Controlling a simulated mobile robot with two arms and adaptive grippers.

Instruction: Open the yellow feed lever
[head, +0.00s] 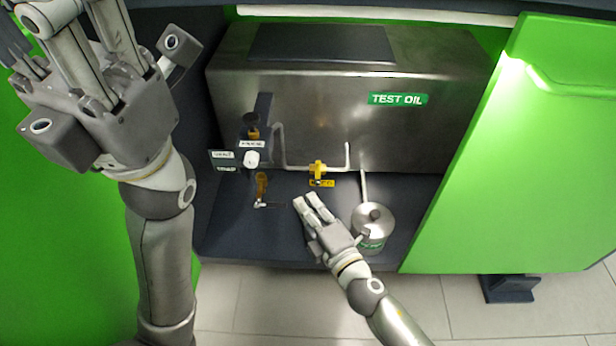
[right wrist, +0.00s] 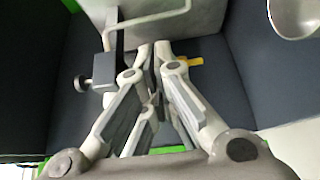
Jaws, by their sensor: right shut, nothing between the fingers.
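The yellow feed lever (head: 318,169) is on the thin pipe low in front of the steel tank, above a yellow label (head: 321,183). In the right wrist view, part of the yellow lever (right wrist: 195,62) shows just right of the fingertips, partly hidden by a finger. My right gripper (head: 306,199) is shut and empty, below and slightly left of the lever in the head view; I cannot tell whether it touches it. My left gripper (head: 85,25) is raised at the upper left, away from the lever; its fingertips are cut off.
The steel tank (head: 290,110) marked TEST OIL fills the back of the cabinet. A metal oil can (head: 372,228) stands right of my right gripper. A white knob (head: 251,159) and a brass-coloured fitting (head: 261,184) are to the left. A green door (head: 500,170) bounds the right side.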

